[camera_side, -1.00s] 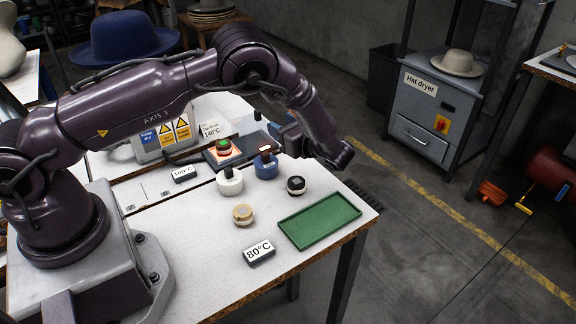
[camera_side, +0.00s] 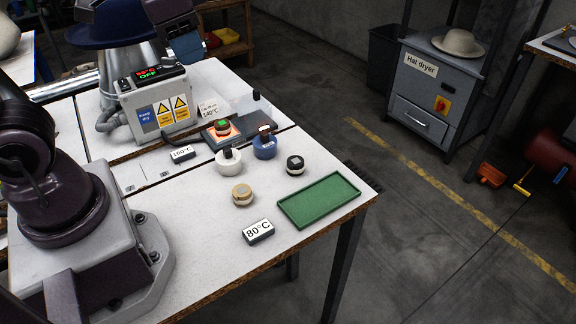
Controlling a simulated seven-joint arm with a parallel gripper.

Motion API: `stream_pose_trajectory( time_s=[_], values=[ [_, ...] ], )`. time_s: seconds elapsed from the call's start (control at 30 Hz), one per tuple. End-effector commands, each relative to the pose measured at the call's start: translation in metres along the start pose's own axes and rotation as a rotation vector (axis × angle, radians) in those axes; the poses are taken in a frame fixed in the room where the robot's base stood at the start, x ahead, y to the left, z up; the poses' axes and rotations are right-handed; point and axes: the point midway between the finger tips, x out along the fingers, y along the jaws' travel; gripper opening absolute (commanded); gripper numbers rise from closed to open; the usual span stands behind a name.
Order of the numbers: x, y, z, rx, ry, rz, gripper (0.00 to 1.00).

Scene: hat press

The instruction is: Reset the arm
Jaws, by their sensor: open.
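My arm (camera_side: 25,150) stands at the left, with its upper links out of the picture. Its end hangs down from the top edge, in front of the blue hat.
On the table (camera_side: 190,235) stand white (camera_side: 229,162), blue (camera_side: 265,144), black (camera_side: 295,165) and tan (camera_side: 242,195) pieces, a green tray (camera_side: 318,200) and an 80°C sign (camera_side: 258,231). A control box (camera_side: 155,100) and blue hat (camera_side: 110,25) are at back left. The hat dryer (camera_side: 430,105) stands apart.

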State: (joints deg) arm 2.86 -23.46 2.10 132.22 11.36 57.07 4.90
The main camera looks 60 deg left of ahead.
Motion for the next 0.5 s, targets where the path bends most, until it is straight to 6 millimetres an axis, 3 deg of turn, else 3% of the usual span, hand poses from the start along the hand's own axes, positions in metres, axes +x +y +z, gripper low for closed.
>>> stream_pose_trajectory(
  time_s=[0.2,0.5],
  values=[
    [-0.020,0.023,0.029,-0.173,0.194,0.093,0.43],
    [-0.024,0.030,0.037,-0.226,0.249,0.125,0.43]
  ],
)
